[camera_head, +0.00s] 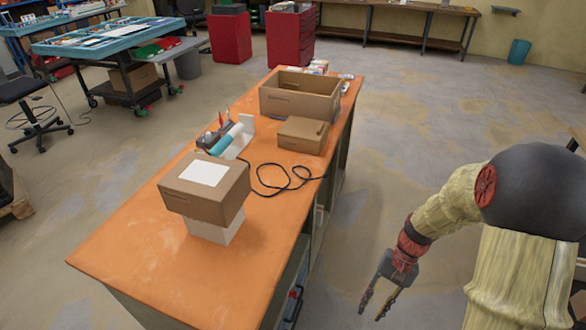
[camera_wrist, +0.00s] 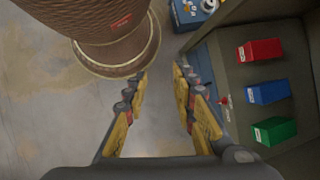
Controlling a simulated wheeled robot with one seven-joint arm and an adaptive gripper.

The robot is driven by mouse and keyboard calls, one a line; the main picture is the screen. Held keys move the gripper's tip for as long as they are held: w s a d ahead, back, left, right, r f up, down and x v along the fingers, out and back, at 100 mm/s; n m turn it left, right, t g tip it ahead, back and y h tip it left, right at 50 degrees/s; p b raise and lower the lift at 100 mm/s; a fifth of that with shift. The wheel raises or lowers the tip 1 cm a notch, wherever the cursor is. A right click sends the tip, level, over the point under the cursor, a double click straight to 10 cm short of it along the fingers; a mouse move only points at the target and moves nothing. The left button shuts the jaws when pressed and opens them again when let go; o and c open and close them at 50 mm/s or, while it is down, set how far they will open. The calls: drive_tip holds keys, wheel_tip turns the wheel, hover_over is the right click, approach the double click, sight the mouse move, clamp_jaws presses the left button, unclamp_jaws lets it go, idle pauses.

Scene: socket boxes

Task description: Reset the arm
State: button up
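My gripper (camera_head: 378,298) hangs to the right of the orange-topped workbench (camera_head: 130,262), over bare floor and apart from the bench. Its fingers point downward. In the wrist view my gripper (camera_wrist: 160,112) shows two yellow-and-grey fingers spread apart with nothing between them. My arm is bent, with the forearm reaching down and left from the dark elbow. On the bench, a cardboard box (camera_head: 212,196) with a white label sits on a white block (camera_head: 212,228).
An open cardboard box (camera_head: 298,100), a smaller closed box (camera_head: 302,134) and a black cable (camera_head: 272,190) lie on the bench. In the wrist view, red (camera_wrist: 260,50), blue (camera_wrist: 268,92) and green (camera_wrist: 274,131) bins stand right of my gripper. Floor behind the arm is clear.

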drive_tip(key=s+a+r+n+t+h+p, duration=0.1)
drive_tip(key=s+r+n+t, duration=0.1)
drive_tip(key=r, duration=0.8)
drive_tip(key=s+a+r+n+t+h+p, duration=0.1)
drive_tip(key=s+r+n+t, duration=0.1)
drive_tip(key=r, duration=0.9)
drive_tip(key=s+a+r+n+t+h+p, duration=0.1)
drive_tip(key=s+r+t, duration=0.3)
drive_tip(key=r, duration=0.7)
drive_tip(key=shift+s+n+t+h+p, duration=0.15)
drive_tip(key=shift+n+t+h+p, duration=0.35)
drive_tip(key=shift+t, duration=0.3)
drive_tip(key=shift+s, duration=0.1)
